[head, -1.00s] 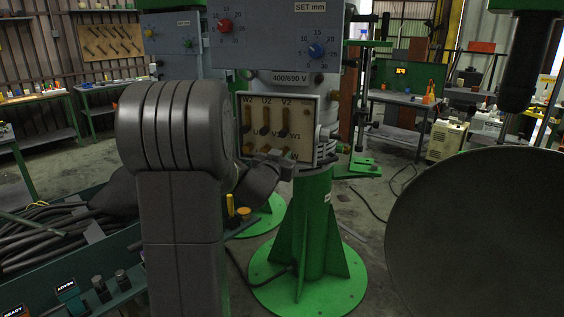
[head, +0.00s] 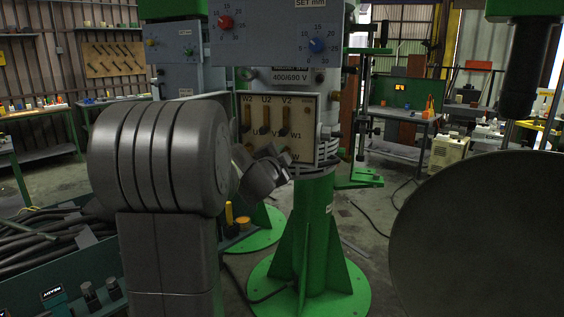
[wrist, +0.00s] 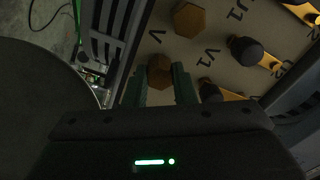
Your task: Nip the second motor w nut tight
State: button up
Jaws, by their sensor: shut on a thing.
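A second brass hex nut (wrist: 188,20) sits farther along, free. Whether the held nut is fully seated cannot be told.
Dark round knobs (wrist: 245,50) and brass link bars (wrist: 298,12) stand close to the right of my fingers. The green pedestal (head: 314,225) carries the motor. A large grey disc (head: 480,235) fills the right. A green-edged bin (head: 85,265) with dark hoses is at left.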

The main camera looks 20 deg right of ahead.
jog(key=m+b, duration=0.4)
jog(key=m, duration=0.6)
jog(key=shift+m, duration=0.5)
jog(key=o, duration=1)
jog(key=v, duration=1.4)
jog(key=shift+d, duration=0.1)
